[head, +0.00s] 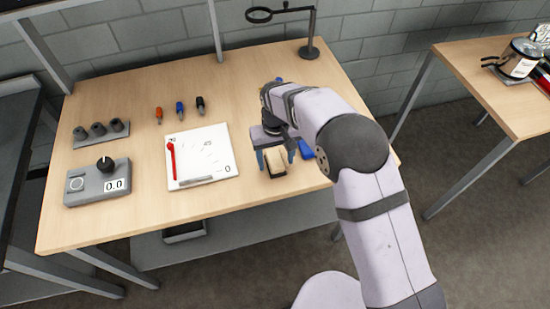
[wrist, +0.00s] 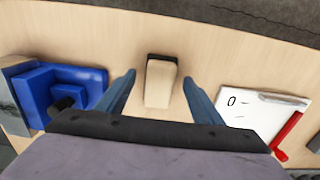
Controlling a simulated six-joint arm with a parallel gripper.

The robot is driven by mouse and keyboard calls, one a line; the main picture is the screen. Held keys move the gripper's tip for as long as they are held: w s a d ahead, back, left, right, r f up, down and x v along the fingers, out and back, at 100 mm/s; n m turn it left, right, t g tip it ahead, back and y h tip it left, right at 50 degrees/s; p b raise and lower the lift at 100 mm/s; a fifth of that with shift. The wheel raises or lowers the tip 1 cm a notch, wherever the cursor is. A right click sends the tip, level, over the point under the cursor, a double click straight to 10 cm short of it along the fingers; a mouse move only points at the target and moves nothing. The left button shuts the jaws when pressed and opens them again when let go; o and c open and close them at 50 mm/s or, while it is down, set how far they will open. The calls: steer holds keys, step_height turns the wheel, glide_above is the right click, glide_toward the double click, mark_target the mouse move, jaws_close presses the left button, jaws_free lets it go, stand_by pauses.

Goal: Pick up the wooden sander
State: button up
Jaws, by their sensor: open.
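The wooden sander (head: 276,163) is a small pale wooden block with a dark base, lying on the workbench near its front edge, right of the white sheet. In the wrist view the sander (wrist: 160,82) lies between my two blue fingers, with a gap on each side. My gripper (head: 274,158) is open and empty, pointing down at the sander. My gripper also shows in the wrist view (wrist: 160,78). Its fingers partly cover the sander's sides in the head view. I cannot tell the exact height of the fingertips above the bench.
A blue device (wrist: 75,88) stands on one side of the sander, mostly hidden behind my arm in the head view. A white sheet (head: 205,150) with a red tool lies on the other side. A grey meter box (head: 90,184), small drivers and a magnifier stand (head: 309,50) are farther off.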

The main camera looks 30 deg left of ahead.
mark_target(276, 160)
steer(key=shift+f, duration=0.45)
steer(key=c, duration=1.2)
steer(key=shift+r, duration=0.1)
step_height(276, 160, up, 10)
steer(key=b, duration=0.3)
